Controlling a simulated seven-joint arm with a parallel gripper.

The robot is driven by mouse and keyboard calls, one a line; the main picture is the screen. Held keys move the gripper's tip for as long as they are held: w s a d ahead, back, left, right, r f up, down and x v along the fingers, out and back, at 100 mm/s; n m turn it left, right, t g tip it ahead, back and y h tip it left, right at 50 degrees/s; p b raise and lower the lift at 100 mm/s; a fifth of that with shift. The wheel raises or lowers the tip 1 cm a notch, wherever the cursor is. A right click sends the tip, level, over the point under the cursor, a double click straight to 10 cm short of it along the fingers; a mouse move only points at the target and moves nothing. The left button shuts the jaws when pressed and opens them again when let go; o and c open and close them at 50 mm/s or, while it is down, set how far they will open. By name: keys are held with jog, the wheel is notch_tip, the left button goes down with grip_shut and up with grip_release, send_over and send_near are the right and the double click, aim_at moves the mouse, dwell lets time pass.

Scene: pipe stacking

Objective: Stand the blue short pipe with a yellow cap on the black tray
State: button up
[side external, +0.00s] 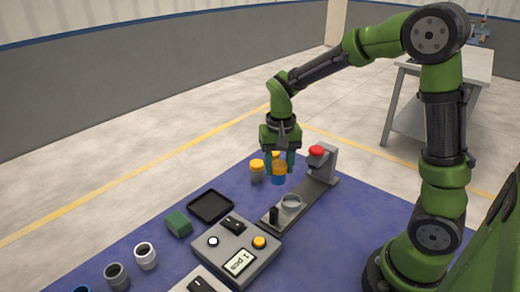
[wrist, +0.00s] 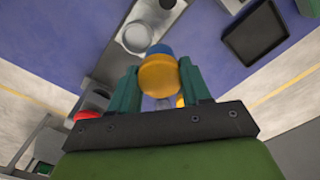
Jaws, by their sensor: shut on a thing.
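The blue short pipe (side external: 278,180) with a yellow cap (side external: 279,168) is upright between the fingers of my gripper (side external: 281,162), which is shut on it. In the wrist view the yellow cap (wrist: 159,76) faces the camera between the fingertips of my gripper (wrist: 159,78), with a strip of the blue pipe (wrist: 159,49) beyond it. I cannot tell whether its bottom touches the blue mat. The black tray (side external: 210,207) lies empty on the mat, left of and nearer than the pipe; it is also at the upper right of the wrist view (wrist: 255,38).
A grey pipe with a yellow cap (side external: 257,172) stands just left of my gripper; another yellow cap (side external: 275,155) shows behind. A grey fixture with a red knob (side external: 317,151) and a ring (side external: 291,202) is at right. A green block (side external: 178,223) and control box (side external: 236,252) flank the tray.

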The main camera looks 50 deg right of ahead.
jog(key=w+a+f, duration=0.1)
jog(key=w+a, duration=0.8)
jog(key=w, duration=0.2)
send_over(210, 207)
jog(key=shift+m, duration=0.3)
notch_tip(210, 207, down, 8)
jog(key=shift+f, duration=0.15)
jog(key=shift+f, duration=0.15)
jog(key=o, duration=1.1)
jog(key=shift+c, duration=0.2)
